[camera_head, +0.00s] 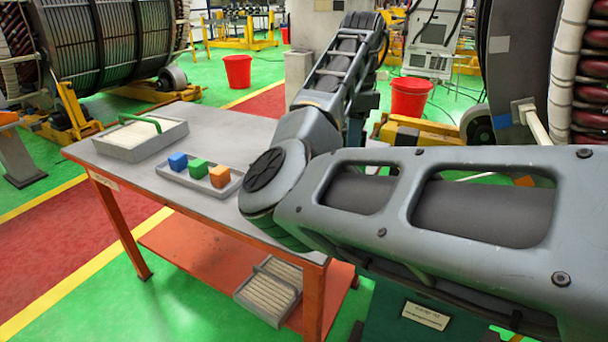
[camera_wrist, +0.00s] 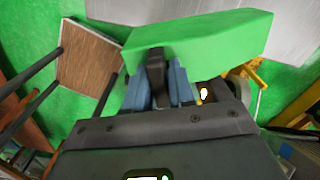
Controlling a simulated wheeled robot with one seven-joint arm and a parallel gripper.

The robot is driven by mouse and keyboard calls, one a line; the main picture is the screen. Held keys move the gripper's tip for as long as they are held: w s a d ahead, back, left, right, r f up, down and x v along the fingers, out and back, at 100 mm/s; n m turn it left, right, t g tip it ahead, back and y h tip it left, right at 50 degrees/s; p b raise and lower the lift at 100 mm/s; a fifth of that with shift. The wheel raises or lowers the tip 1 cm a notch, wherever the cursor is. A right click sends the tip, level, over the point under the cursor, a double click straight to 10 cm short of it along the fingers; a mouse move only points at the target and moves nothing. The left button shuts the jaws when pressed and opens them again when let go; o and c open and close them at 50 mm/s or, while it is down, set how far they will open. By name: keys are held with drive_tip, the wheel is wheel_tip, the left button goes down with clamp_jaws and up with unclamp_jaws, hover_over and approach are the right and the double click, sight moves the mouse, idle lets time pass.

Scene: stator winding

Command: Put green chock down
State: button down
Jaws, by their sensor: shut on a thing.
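My gripper (camera_wrist: 158,72) is in the wrist view, shut on a long bright-green block, the green chock (camera_wrist: 215,36). The chock lies across the top middle of the wrist view, just beyond the fingers, and is tilted in the picture. The fingers hide part of its lower edge. In the head view my arm reaches away past the table, and the gripper and held chock cannot be made out.
The grey-topped table (camera_head: 205,125) also carries a box with a green handle (camera_head: 141,122). A similar box (camera_head: 270,290) sits on the lower shelf. Red buckets (camera_head: 238,71) (camera_head: 410,98) and a yellow stand (camera_head: 425,133) are on the green floor. A brown board (camera_wrist: 92,65) shows in the wrist view.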

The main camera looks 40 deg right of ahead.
drive_tip(key=w+a+f+p, duration=0.2)
drive_tip(key=a+f, duration=0.7)
drive_tip(key=shift+f, duration=0.25)
drive_tip(key=c, duration=1)
unclamp_jaws()
drive_tip(key=shift+f, duration=0.1)
drive_tip(key=shift+o, duration=0.2)
wheel_tip(320, 180, up, 12)
drive_tip(key=shift+b, duration=0.3)
